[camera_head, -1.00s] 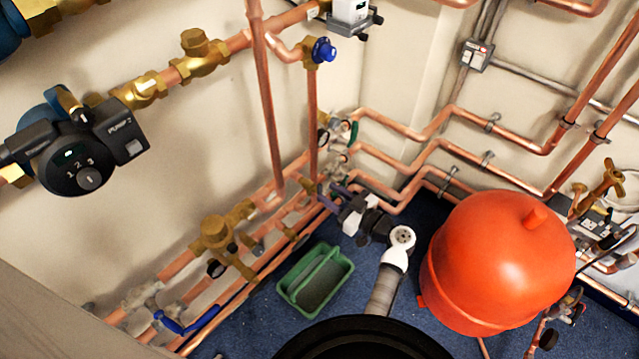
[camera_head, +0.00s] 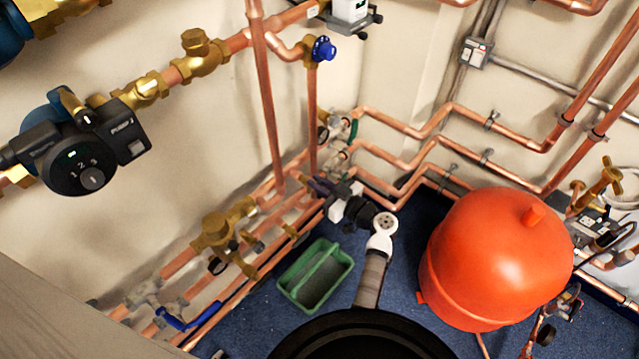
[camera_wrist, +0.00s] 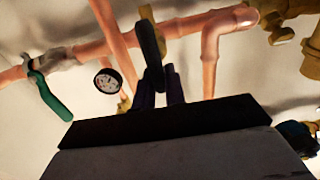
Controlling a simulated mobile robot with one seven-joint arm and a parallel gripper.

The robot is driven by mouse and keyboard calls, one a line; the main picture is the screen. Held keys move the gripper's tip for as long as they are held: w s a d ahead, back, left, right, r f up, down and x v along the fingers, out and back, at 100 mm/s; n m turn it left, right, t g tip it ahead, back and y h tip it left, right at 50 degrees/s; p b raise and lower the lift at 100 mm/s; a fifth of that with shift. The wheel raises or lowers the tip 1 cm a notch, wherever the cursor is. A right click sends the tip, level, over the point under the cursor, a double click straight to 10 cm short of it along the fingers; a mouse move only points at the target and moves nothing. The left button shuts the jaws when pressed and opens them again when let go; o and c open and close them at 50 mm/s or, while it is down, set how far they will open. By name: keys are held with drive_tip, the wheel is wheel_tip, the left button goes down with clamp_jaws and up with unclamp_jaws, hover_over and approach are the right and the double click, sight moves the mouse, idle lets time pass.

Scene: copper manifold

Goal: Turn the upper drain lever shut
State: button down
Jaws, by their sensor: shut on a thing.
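The upper drain lever (camera_wrist: 150,42) shows in the wrist view as a dark, nearly upright handle in front of a copper pipe. Its lower end lies between the two dark purple fingers of my gripper (camera_wrist: 160,88), which are shut on it. In the head view my gripper (camera_head: 321,186) is by the copper pipes near the wall corner. There the held lever is too small and covered to make out. The valve body behind the lever is mostly hidden.
A green lever (camera_wrist: 50,97) and a round gauge (camera_wrist: 109,82) are left of my gripper in the wrist view. A red tank (camera_head: 497,260) stands to the right. A green tray (camera_head: 316,276) lies on the blue floor. Copper pipes closely surround the gripper.

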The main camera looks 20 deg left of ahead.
drive_tip(key=shift+m, duration=0.3)
drive_tip(key=m, duration=0.1)
drive_tip(key=m+b, duration=0.1)
drive_tip(key=m, duration=0.1)
drive_tip(key=w+m+b, duration=0.1)
drive_tip(key=shift+d+f, duration=0.2)
drive_tip(key=shift+f, duration=0.05)
drive_tip(key=shift+w+d+f+m+p, duration=0.1)
drive_tip(key=shift+w+f+m+p, duration=0.25)
drive_tip(key=shift+m, duration=1.95)
drive_tip(key=shift+w+d+f+m+p, duration=0.1)
drive_tip(key=shift+f+m+p, duration=0.25)
drive_tip(key=shift+m, duration=1.95)
drive_tip(key=shift+w+d+f+m+p, duration=0.1)
drive_tip(key=shift+w+f+m+p, duration=0.3)
drive_tip(key=shift+m, duration=1.9)
drive_tip(key=shift+s+f, duration=0.15)
drive_tip(key=c, duration=1.5)
unclamp_jaws()
drive_tip(key=shift+o, duration=0.2)
